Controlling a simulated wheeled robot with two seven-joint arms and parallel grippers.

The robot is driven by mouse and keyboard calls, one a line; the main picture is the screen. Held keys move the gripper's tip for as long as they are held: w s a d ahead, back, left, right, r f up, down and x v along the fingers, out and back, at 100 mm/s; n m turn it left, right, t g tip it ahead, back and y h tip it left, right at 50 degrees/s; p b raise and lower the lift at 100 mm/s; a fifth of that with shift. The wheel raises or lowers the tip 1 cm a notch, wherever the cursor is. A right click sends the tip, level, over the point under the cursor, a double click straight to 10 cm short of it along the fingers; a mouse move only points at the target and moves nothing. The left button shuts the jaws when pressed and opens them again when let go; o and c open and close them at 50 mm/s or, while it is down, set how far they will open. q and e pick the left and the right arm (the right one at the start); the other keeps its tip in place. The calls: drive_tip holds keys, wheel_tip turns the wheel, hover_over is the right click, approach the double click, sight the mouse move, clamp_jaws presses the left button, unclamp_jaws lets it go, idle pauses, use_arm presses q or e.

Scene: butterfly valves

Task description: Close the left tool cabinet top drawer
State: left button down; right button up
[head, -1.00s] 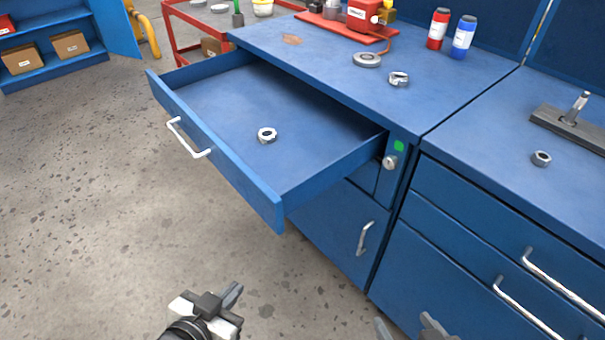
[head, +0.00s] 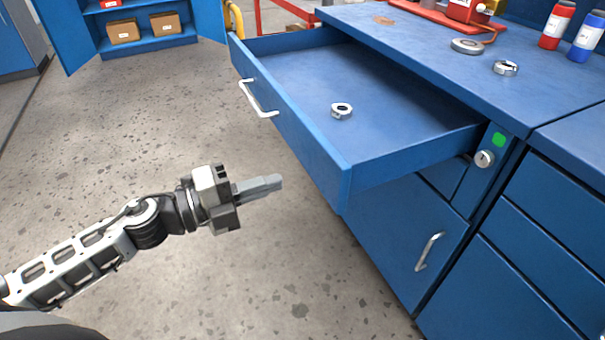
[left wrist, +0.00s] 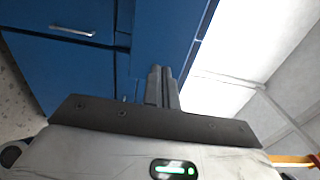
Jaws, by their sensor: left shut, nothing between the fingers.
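The top drawer (head: 300,135) of the blue left tool cabinet (head: 385,245) is pulled far out, with its silver bar handle (head: 258,100) on the front panel. A metal ring-shaped part (head: 341,110) lies inside the drawer. My left gripper (head: 276,183) is shut and empty, in front of the drawer and apart from it, pointing right toward the lower front panel. In the left wrist view the shut fingers (left wrist: 161,88) show against blue cabinet surfaces. My right gripper is out of view.
A lock knob (head: 484,158) and green marker sit on the cabinet's front post. The lower door has a silver handle (head: 429,251). Rings and bottles stand on the worktop (head: 440,70). An open blue shelf cabinet (head: 150,45) stands at the back left. The floor before the drawer is clear.

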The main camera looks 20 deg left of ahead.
sight(319, 169)
use_arm(q)
drive_tip(key=x, duration=0.6)
drive_tip(key=shift+w+d+p, duration=0.2)
drive_tip(key=shift+w+p, duration=0.1)
drive_tip(key=shift+w, duration=0.05)
